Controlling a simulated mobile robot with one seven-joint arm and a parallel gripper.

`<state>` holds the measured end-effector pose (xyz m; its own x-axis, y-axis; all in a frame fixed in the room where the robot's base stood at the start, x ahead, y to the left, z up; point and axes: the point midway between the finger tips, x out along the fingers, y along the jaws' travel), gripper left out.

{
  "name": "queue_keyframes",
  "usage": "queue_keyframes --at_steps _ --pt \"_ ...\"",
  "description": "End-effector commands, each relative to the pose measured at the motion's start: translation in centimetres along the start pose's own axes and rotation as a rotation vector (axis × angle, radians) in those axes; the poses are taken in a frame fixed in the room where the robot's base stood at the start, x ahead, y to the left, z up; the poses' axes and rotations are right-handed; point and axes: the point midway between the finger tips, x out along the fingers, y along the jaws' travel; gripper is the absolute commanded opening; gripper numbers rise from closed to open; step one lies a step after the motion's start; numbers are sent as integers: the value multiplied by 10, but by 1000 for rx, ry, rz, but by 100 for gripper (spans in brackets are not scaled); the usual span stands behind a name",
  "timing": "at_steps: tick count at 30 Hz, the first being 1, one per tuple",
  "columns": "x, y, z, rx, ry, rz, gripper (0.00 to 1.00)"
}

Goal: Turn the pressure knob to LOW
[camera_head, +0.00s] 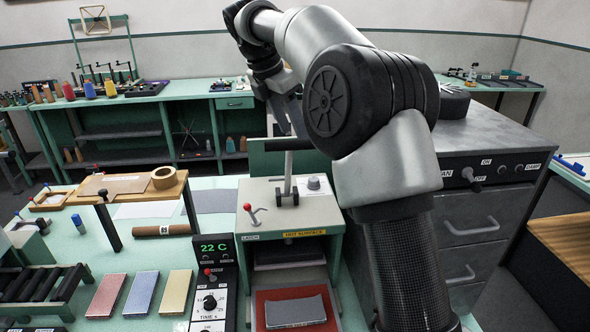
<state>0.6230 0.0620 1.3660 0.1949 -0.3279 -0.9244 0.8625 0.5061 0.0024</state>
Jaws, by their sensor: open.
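A small round grey-white knob (314,183) sits on a pale plate on top of the press (262,207), right of its upright lever (288,185). This looks like the pressure knob; its markings are too small to read. My gripper (292,122) is above and behind the press top, pointing down, apart from the knob. Its fingers are open with nothing visible between them, and my arm partly hides them.
A red-tipped latch lever (251,212) stands at the press's left. A control box (213,285) reads 22 C and has a black time dial. A grey cabinet (470,150) with switches stands right. A wooden stand (130,186) holds a tape roll.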

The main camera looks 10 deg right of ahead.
Motion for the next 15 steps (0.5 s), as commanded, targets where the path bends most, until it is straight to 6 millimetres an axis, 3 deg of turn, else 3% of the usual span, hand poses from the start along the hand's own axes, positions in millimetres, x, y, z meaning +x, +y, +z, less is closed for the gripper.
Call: queue_keyframes --at_steps 5,15 --pt "22 -1 1 -10 -3 -6 46" --pt "96 -1 0 -6 -1 -5 46"
